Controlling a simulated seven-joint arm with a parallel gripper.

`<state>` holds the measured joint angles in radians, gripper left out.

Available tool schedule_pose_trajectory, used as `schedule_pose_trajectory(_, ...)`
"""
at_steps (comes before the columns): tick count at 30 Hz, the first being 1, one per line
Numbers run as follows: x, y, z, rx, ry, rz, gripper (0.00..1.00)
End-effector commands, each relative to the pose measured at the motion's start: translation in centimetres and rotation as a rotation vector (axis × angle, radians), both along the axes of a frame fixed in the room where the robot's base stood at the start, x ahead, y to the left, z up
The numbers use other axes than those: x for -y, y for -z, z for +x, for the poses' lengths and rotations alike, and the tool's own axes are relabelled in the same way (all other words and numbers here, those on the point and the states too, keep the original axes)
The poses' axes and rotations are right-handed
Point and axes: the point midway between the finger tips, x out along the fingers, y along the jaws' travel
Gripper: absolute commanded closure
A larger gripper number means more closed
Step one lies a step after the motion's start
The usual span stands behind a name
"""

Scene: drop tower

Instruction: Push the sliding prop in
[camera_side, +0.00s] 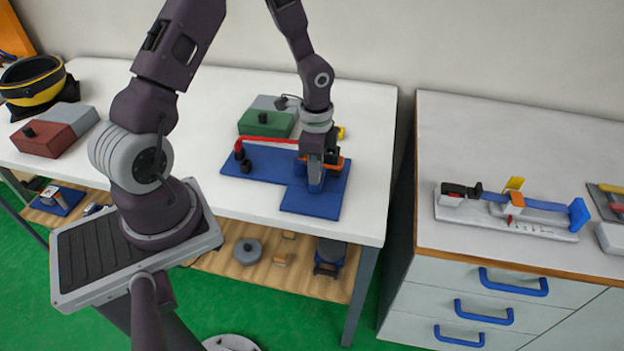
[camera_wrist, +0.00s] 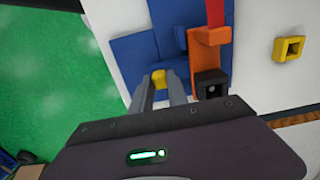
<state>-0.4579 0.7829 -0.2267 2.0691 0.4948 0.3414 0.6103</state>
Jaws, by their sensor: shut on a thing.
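The blue drop-tower base (camera_side: 262,163) lies flat on the white table; it also shows in the wrist view (camera_wrist: 135,51). A red bar (camera_side: 268,140) runs above it to an orange part (camera_wrist: 209,52) with a black square socket (camera_wrist: 211,83) beside it. My gripper (camera_side: 316,180) points down over the right part of the base. I cannot tell how much of the sliding prop this piece is; the fingers and wrist hide the rest.
Green (camera_side: 266,123) and red (camera_side: 44,138) boxes stand on the table. A yellow square ring (camera_wrist: 288,48) lies right of the base in the wrist view. A white fixture (camera_side: 505,213) sits on the drawer cabinet at right. The table's front edge is close to the base.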

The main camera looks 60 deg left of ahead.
Motion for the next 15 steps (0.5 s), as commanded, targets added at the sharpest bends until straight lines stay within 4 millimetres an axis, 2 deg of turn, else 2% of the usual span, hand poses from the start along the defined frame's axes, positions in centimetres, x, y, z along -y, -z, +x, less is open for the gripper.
schedule_pose_trajectory(9,-0.45,-0.06,0.49,0.006,-0.001,0.002,1.00)
schedule_pose_trajectory(10,-0.48,-0.07,0.51,0.007,-0.001,0.003,0.77)
schedule_pose_trajectory(13,-0.46,-0.06,0.50,0.007,-0.001,0.003,0.58)
schedule_pose_trajectory(15,-0.41,-0.05,0.45,0.006,-0.001,0.001,0.58)
